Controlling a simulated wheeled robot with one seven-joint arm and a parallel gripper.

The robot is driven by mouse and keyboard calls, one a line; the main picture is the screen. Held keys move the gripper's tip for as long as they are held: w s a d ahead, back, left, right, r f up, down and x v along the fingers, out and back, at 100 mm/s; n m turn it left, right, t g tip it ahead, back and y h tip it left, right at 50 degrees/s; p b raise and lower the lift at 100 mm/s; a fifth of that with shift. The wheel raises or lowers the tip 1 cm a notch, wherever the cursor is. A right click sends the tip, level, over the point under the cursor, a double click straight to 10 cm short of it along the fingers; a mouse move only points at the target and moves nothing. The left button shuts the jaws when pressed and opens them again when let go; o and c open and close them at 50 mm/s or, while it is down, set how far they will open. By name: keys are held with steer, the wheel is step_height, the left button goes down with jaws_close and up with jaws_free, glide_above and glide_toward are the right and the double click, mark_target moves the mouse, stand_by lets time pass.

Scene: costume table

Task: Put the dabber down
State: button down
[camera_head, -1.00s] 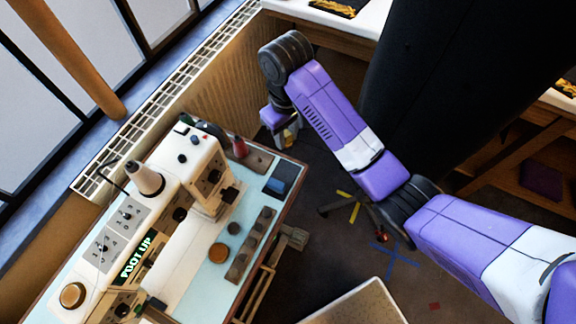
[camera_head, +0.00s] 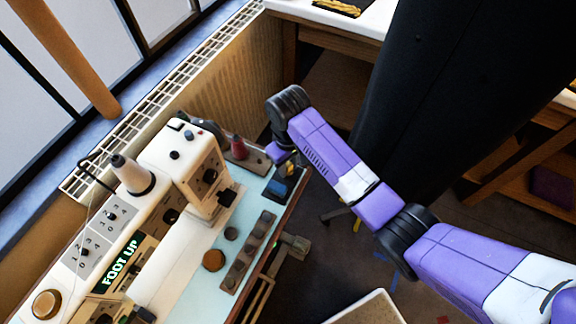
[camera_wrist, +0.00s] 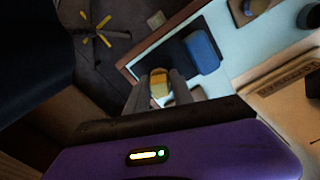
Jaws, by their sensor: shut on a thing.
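The dabber (camera_wrist: 159,83), a small piece with a yellow-tan end, sits between the two fingers of my gripper (camera_wrist: 159,90) in the wrist view. My gripper is shut on it, and the fingers hide its sides. In the head view my gripper (camera_head: 289,168) is at the far right corner of the sewing table, beside the blue block (camera_head: 278,187). In the wrist view the dabber is over or near the dark mat (camera_wrist: 150,62), left of the blue block (camera_wrist: 203,51). I cannot tell whether it touches the mat.
The pale blue table (camera_head: 196,285) carries a cream sewing machine (camera_head: 190,165) with a lit "FOOT UP" display. A reddish spool (camera_head: 238,147), a round tan piece (camera_head: 213,260) and a segmented strip (camera_head: 248,252) are also there. A pale bin (camera_head: 365,308) stands at the lower right.

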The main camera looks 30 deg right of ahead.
mark_target(288, 163)
steer(key=shift+f, duration=0.35)
steer(key=shift+f, duration=0.1)
steer(key=c, duration=1.1)
jaws_free()
step_height(288, 163, up, 11)
steer(key=shift+r+p, duration=0.2)
steer(key=shift+p, duration=0.4)
steer(key=shift+r+p, duration=0.45)
steer(key=shift+p, duration=0.05)
